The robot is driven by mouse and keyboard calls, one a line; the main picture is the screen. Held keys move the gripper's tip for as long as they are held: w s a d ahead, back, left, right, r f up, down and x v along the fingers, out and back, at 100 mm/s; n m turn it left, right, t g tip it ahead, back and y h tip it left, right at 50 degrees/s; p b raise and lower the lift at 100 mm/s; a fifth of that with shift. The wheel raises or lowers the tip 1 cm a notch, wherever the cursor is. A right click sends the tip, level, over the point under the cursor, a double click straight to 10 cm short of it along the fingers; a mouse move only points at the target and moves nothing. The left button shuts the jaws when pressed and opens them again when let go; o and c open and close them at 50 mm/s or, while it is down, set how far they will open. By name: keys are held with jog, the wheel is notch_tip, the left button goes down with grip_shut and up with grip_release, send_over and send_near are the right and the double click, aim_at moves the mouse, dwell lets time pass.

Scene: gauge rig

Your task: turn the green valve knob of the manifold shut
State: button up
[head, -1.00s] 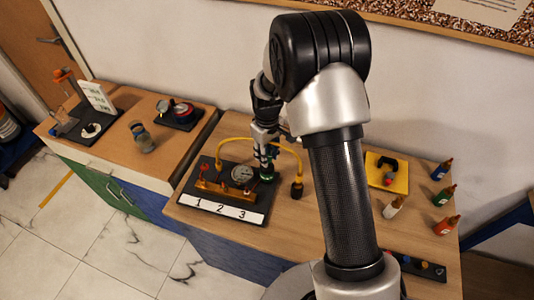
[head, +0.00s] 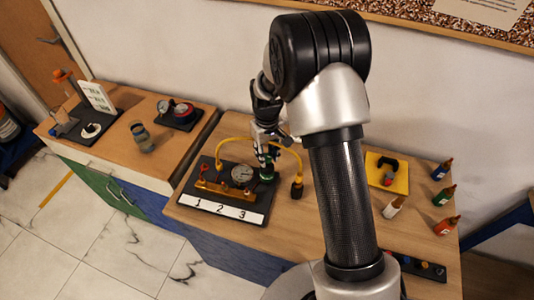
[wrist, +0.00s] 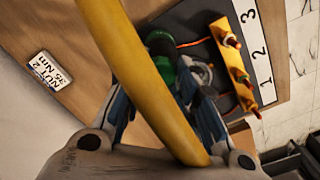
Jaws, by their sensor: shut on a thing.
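The manifold (head: 225,190) is a brass-coloured block on a black base, with a dial gauge (head: 242,173) behind it and a white strip numbered 1, 2, 3 in front. In the wrist view the green knob (wrist: 163,72) shows between the blue-grey fingers, partly hidden by a thick yellow hose across the picture. The knob's turn angle cannot be read.
A yellow tray (head: 386,173) and several small bottles (head: 443,196) stand farther right. A label plate (wrist: 50,71) lies on the table. Other rigs stand on the left bench.

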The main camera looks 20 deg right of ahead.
aim_at(267, 157)
jog(key=o, duration=1.1)
jog(key=shift+r, duration=0.1)
notch_tip(267, 157, up, 12)
jog(key=shift+f, duration=0.1)
